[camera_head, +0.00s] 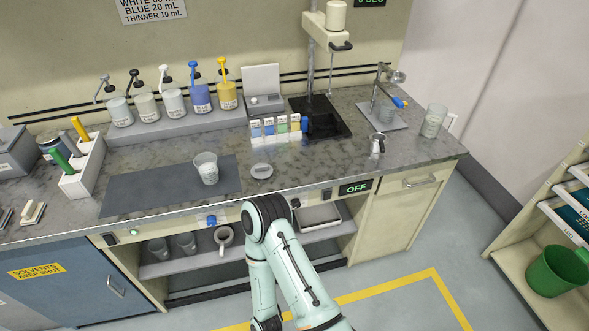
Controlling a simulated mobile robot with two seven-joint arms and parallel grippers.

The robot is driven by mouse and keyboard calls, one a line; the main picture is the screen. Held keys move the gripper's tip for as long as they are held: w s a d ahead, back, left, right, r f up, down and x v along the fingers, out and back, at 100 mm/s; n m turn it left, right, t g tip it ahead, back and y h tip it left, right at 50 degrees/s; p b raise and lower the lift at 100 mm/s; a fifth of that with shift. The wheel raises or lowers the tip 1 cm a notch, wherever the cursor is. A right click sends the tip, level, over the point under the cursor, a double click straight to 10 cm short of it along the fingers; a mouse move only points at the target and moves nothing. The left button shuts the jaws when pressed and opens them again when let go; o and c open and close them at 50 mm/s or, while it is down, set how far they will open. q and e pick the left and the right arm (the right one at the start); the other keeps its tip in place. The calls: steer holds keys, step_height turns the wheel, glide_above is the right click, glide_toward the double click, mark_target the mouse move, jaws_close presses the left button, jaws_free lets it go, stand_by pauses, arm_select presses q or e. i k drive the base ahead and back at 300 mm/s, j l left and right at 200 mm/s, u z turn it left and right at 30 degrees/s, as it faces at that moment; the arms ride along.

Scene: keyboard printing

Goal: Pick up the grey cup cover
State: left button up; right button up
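A small pale grey round lid, which looks like the cup cover (261,171), lies flat on the counter near its front edge. A clear measuring cup (206,168) stands upright to its left on a dark grey mat (150,189), apart from it. One of my arms rises from the bottom of the view and bends just in front of the counter, below the cover. Neither of my grippers shows in the view, and nothing touches the cover.
Several pump bottles (200,98) stand along the back. A row of small labelled bottles (276,128) and a black stand base (321,121) are behind the cover. A metal cup (377,145) stands to the right. The counter around the cover is clear.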

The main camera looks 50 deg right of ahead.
mark_target(261, 171)
steer(key=z, duration=1.55)
steer(key=i+j, duration=0.15)
steer(key=j, duration=0.15)
steer(key=i+j+u, duration=0.1)
steer(key=i+j, duration=0.05)
steer(key=j, duration=0.1)
